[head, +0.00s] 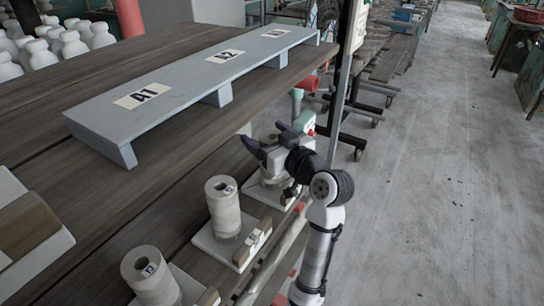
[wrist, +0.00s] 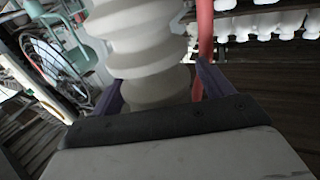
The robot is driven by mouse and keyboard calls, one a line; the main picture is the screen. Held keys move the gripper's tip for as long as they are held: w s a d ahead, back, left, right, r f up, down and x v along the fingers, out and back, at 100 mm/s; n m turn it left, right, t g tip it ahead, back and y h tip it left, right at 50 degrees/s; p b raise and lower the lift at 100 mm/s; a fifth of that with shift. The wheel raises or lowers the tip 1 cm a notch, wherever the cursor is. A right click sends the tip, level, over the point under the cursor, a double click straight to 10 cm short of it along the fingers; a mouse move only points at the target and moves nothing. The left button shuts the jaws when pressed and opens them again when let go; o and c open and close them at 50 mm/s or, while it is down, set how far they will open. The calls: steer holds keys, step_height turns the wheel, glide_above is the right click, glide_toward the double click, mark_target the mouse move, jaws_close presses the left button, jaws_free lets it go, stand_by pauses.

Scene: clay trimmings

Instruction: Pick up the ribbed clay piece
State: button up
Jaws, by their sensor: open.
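The ribbed clay piece (wrist: 138,45) is pale grey with stacked rounded rings. In the wrist view it stands large between the two dark purple fingers of my gripper (wrist: 160,82), with its top cut off by the frame. The fingers are open, one on each side of it; I cannot tell whether either touches it. In the head view my gripper (head: 265,135) is over the far one of a row of white bases along the table's edge, and it hides most of what stands there.
Two pale cylinders, a middle one (head: 224,206) and a near one (head: 150,276), stand on white bases nearby. A long grey raised board (head: 185,82) marked A1, A2 and A3 lies along the table (head: 170,185). White bottles (head: 72,44) stand at the back left. Open floor lies right.

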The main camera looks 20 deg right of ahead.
steer(key=shift+c, duration=0.3)
jaws_close()
steer(key=shift+r, duration=0.1)
steer(key=shift+r, duration=0.1)
